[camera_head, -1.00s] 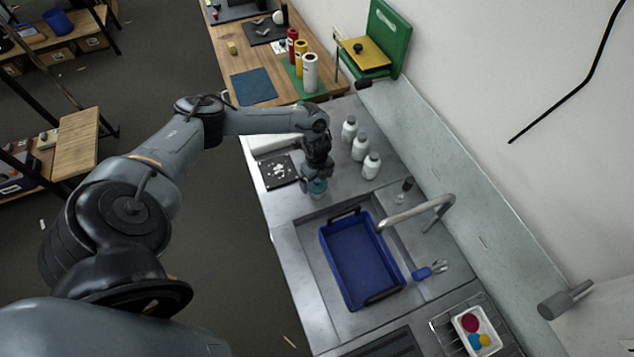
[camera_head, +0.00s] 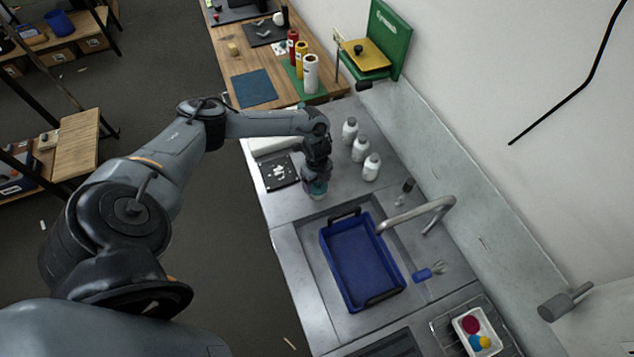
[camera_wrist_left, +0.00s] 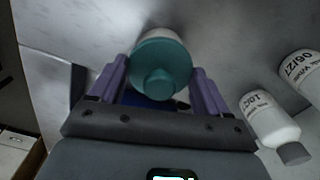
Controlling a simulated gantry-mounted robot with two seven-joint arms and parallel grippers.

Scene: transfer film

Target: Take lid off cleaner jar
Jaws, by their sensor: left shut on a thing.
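The cleaner jar (camera_head: 316,194) stands on the grey counter just left of the sink, mostly hidden under my left gripper in the head view. In the left wrist view, its teal lid (camera_wrist_left: 160,68) with a round knob faces the camera, and a little of the pale jar body (camera_wrist_left: 158,34) shows beyond it. My left gripper (camera_head: 316,184) is at the top of the jar. Its purple fingers (camera_wrist_left: 160,88) lie on both sides of the lid and are shut on it. I cannot tell whether the lid is still seated. My right gripper is not in view.
Several white bottles (camera_head: 360,149) stand right of my left gripper. A dark tray with pale pieces (camera_head: 279,171) lies to its left. A blue bin (camera_head: 355,262) sits in the sink below the faucet (camera_head: 425,208). Bare counter (camera_head: 295,206) shows left of the jar.

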